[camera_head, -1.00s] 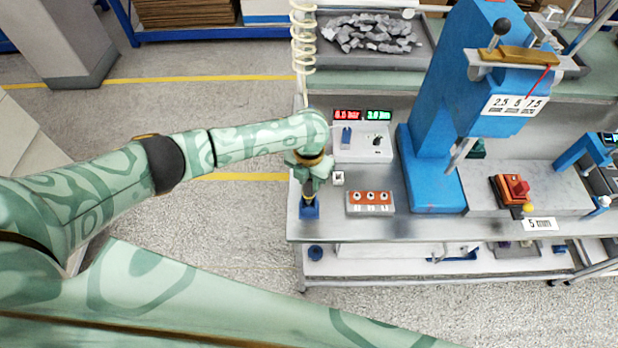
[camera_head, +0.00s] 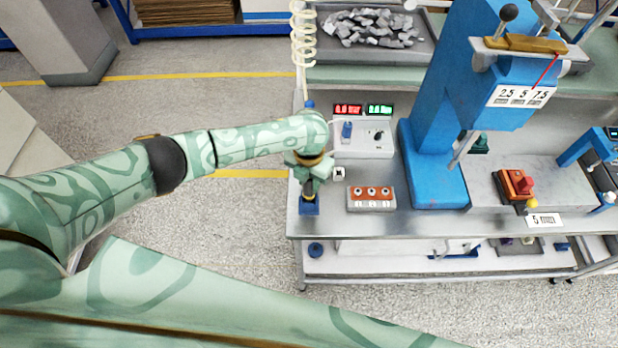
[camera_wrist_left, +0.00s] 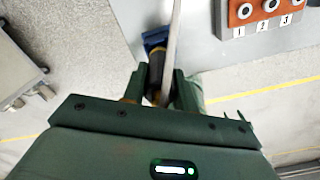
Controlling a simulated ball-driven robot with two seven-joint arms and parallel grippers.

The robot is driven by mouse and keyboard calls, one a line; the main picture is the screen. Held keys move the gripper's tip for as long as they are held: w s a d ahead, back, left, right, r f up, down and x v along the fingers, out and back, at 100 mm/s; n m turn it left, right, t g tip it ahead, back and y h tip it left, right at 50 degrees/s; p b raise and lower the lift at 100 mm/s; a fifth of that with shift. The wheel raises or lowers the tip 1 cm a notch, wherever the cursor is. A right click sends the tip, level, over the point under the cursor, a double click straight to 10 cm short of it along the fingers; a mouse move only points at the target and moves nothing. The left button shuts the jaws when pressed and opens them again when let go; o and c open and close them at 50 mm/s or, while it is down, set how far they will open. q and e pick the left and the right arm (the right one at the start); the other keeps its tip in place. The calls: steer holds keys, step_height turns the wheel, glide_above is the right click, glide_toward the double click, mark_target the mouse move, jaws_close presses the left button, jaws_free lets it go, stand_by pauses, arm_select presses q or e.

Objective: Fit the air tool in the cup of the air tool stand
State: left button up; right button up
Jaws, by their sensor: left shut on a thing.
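My left gripper (camera_head: 309,186) is shut on the air tool (camera_head: 309,197), a slim dark tool with a yellow band, at the bench's left front corner. In the left wrist view the tool (camera_wrist_left: 157,72) lies between the two green fingers (camera_wrist_left: 162,90). The blue air tool stand (camera_head: 309,208) is directly at the tool's far end, and it also shows in the left wrist view (camera_wrist_left: 155,38). The cup is hidden, so I cannot tell whether the tool's end is inside it. My right gripper is out of view.
An orange-topped button box (camera_head: 371,198) stands just right of the stand. Behind it is a white unit with red and green displays (camera_head: 362,138). A blue press (camera_head: 430,150) stands farther right. A pale coiled hose (camera_head: 303,40) hangs behind; a grey hose (camera_wrist_left: 172,45) passes the tool.

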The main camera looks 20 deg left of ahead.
arm_select(q)
steer(key=shift+f, duration=0.15)
steer(key=o, duration=1)
steer(key=shift+o, duration=0.2)
step_height(320, 180, up, 16)
steer(key=p, duration=0.3)
steer(key=shift+r, duration=0.25)
